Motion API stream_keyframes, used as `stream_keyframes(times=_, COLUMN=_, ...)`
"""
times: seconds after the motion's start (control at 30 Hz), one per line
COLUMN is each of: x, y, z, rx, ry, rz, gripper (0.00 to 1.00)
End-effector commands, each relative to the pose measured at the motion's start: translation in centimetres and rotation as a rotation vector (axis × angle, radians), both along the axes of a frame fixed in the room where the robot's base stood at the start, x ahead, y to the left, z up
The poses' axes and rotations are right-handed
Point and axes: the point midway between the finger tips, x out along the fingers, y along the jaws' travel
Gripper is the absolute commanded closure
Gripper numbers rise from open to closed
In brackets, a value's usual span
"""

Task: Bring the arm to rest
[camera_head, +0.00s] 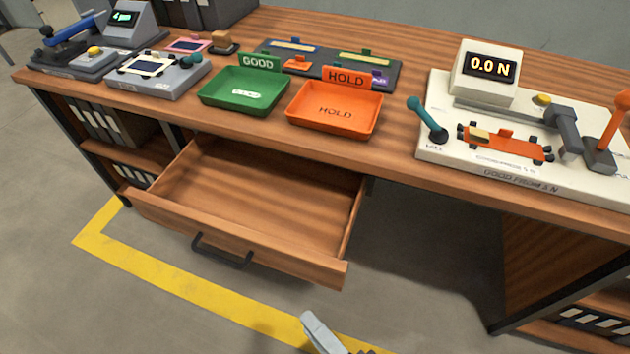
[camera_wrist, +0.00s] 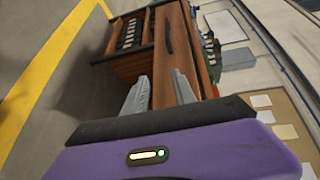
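My gripper (camera_wrist: 160,90) shows in the wrist view with its two grey fingers apart and nothing between them. Beyond the fingers is the wooden desk, seen turned on its side. In the head view only a pale grey tip of my arm's end (camera_head: 322,333) shows at the bottom edge, over the floor in front of the desk (camera_head: 400,140). It looks clear of the desk and the drawer. The rest of my arm is out of the head view.
An empty drawer (camera_head: 255,200) stands pulled out from the desk. A green GOOD tray (camera_head: 205,92) and an orange HOLD tray (camera_head: 300,116) sit above it. A force tester (camera_head: 484,66) reading 0.0 N stands right. The floor in front is open, with yellow tape (camera_head: 150,278).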

Motion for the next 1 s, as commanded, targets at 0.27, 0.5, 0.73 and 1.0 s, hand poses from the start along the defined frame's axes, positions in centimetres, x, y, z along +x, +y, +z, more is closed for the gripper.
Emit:
stream_keyframes(times=0.27, x=0.5, y=-4.1, z=-0.9, rx=-0.248, ry=-0.083, rz=-0.125, gripper=0.68)
stream_keyframes(times=0.5, x=-1.4, y=-10.9, z=-0.3, rx=-0.635, ry=-0.206, rz=-0.279, gripper=0.68)
stream_keyframes(times=0.73, x=-6.2, y=-17.5, z=4.2, rx=-1.131, ry=-0.394, rz=-0.362, gripper=0.68)
stream_keyframes(times=1.0, x=-11.1, y=-19.3, z=8.1, rx=-1.452, ry=-0.514, rz=-0.299, gripper=0.68)
